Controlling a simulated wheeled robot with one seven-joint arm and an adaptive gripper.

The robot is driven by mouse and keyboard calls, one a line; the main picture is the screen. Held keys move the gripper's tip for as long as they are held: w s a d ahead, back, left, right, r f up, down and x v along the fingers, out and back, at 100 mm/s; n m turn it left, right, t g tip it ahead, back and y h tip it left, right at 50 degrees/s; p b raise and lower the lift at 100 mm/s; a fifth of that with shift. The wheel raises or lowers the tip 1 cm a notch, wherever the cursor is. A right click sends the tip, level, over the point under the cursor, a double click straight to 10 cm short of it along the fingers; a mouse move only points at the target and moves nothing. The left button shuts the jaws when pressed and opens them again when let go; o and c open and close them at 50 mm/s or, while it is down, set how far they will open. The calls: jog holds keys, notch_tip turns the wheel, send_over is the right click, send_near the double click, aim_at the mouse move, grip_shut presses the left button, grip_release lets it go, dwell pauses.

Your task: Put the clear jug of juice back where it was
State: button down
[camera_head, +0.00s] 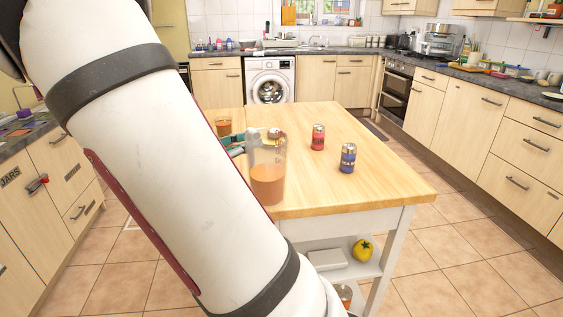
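The clear jug (268,182) holds orange juice in its lower part. It appears upright at the near left part of the wooden island top (350,190), just right of my white arm. I cannot tell whether its base touches the wood. A grey part (252,147) shows at the jug's upper left, between it and my arm. It may be my gripper, but its fingers cannot be made out and I cannot tell whether they hold the jug. My arm hides much of the island's left side.
A red can (318,137) and a blue can (347,158) stand right of the jug. A glass of orange drink (223,127), a small brown round thing (274,133) and teal items (232,146) are behind it. A yellow fruit (362,250) is on the lower shelf. The island's right side is clear.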

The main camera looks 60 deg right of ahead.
jog(key=d+f+b, duration=0.2)
jog(key=d, duration=0.4)
jog(key=d+f+b, duration=0.2)
jog(key=d, duration=0.5)
jog(key=shift+w+f, duration=0.3)
jog(key=shift+w, duration=0.1)
jog(key=shift+f, duration=0.2)
jog(key=c, duration=1.6)
grip_release()
jog(key=shift+c, duration=0.2)
